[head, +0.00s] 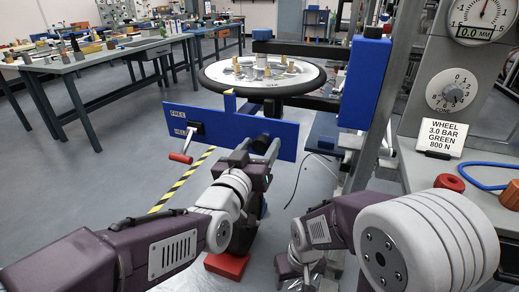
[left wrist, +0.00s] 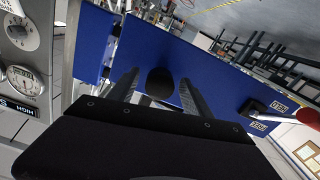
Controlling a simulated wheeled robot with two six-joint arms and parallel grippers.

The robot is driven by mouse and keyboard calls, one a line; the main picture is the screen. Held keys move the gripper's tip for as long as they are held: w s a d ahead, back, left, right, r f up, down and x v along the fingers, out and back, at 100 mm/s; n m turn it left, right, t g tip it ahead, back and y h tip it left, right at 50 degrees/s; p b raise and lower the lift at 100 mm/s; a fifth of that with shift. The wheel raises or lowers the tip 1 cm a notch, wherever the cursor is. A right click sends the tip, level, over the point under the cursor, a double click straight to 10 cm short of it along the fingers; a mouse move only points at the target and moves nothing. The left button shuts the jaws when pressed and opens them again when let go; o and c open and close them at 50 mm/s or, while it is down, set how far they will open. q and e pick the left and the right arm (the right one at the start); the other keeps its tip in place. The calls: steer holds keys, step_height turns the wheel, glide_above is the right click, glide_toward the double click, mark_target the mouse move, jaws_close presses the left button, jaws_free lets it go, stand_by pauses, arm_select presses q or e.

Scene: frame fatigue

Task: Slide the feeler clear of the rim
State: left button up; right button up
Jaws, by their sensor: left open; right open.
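A wheel lies flat with a black rim (head: 310,84) around a pale disc. A small yellow upright piece (head: 229,103), possibly the feeler, stands at the blue panel's top edge, close to the rim. The blue panel (head: 222,128) carries a black round knob (left wrist: 160,83). My left gripper (head: 257,152) is open at the knob; in the left wrist view its fingers (left wrist: 157,94) stand either side of the knob. I cannot tell whether they touch it. My right gripper (head: 298,272) is open, low down near the floor, away from the panel.
A red-handled lever (head: 182,157) sits at the panel's left end by FREE and HELD labels. A blue upright block (head: 366,85) stands right of the wheel. Workbenches (head: 95,62) fill the back left.

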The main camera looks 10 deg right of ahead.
arm_select(q)
jaws_close()
stand_by(1.4)
